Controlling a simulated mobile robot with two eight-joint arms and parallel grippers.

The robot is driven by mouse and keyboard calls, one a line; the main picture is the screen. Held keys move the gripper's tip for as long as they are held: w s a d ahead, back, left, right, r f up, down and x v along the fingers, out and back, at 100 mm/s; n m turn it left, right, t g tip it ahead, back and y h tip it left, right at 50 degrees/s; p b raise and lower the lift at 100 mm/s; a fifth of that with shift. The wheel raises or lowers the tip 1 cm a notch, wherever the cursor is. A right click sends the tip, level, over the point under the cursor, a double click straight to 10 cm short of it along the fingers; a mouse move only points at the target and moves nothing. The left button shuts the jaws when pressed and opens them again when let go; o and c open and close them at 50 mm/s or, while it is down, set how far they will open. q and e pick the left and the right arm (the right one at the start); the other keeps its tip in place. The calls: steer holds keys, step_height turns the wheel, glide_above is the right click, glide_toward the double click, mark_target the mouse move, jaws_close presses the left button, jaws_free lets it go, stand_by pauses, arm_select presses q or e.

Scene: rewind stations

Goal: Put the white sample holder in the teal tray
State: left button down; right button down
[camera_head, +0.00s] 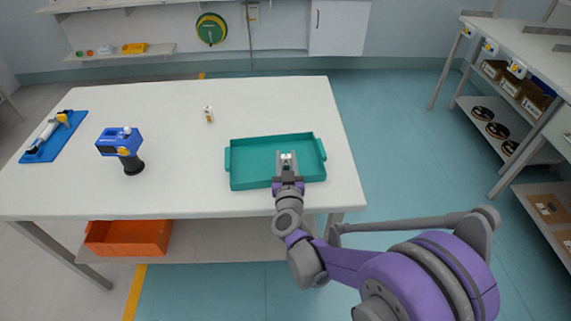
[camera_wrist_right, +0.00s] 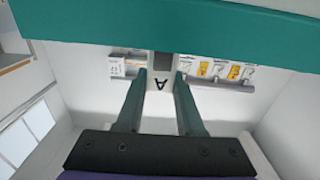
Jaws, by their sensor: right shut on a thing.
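The teal tray (camera_head: 238,178) lies near the right end of the white table. My right gripper (camera_head: 287,168) reaches over its front wall and is shut on the white sample holder (camera_head: 286,157). In the right wrist view the sample holder (camera_wrist_right: 161,84) shows a dark letter A upside down, between the two fingertips (camera_wrist_right: 160,92) of my gripper. The teal tray (camera_wrist_right: 150,22) fills a band across the top of that view. I cannot tell whether the holder touches the tray floor. My left gripper is not in view.
A small white item with a yellow mark (camera_head: 209,115) stands on the table left of the tray. A blue device (camera_head: 120,145) and a blue mat (camera_head: 40,152) are farther left. An orange bin (camera_head: 128,240) sits on the lower shelf. The table between is clear.

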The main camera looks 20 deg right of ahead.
steer(key=shift+f, duration=0.95)
steer(key=shift+f+b, duration=0.25)
steer(key=shift+b, duration=0.1)
steer(key=c, duration=0.5)
jaws_free()
steer(key=shift+r, duration=0.1)
steer(key=shift+c, duration=0.2)
steer(key=shift+r, duration=0.1)
